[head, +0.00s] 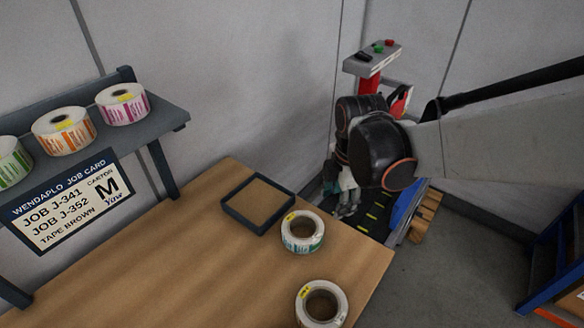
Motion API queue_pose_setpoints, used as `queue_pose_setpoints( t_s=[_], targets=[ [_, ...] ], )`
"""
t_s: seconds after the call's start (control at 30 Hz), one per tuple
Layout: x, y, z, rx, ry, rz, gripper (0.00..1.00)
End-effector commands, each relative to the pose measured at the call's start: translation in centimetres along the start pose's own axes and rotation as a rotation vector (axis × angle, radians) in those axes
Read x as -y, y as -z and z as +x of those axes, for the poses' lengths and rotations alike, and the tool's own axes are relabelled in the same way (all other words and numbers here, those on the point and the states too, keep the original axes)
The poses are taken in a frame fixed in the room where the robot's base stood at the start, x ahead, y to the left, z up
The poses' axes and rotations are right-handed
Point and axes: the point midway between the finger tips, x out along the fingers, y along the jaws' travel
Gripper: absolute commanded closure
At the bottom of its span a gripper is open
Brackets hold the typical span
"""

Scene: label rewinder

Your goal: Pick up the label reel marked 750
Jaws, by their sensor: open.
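Three more stand on the shelf: a green-printed reel (14,165), an orange-printed reel (64,142) and a magenta-printed reel (123,113). The numbers on the tags are too small to read, so I cannot tell which is marked 750. My gripper (346,208) shows beyond the table's right edge, partly hidden by my arm. It is open, and apart from the reels.
An empty dark-framed square tray (234,209) lies at the table's back, left of the teal reel. The grey shelf (172,113) carries a job card (68,208). A red and grey machine (369,65) stands behind my arm. A blue rack (560,255) is at far right.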

Motion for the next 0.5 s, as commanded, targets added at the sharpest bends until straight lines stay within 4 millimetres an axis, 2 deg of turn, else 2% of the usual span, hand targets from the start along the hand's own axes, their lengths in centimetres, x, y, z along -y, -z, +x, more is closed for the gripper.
queue_pose_setpoints(
  t_s=[0.1,0.23,0.33,0.5],
  targets=[
    [-1.4,1.0,2.0,-0.015,0.05,-0.207,0.54],
    [-1.7,2.4,3.8,-0.037,0.098,-0.371,0.54],
    [-1.7,3.2,4.5,-0.048,0.122,-0.438,0.54],
    [-1.4,3.5,6.3,-0.053,0.131,-0.462,0.54]
  ],
)
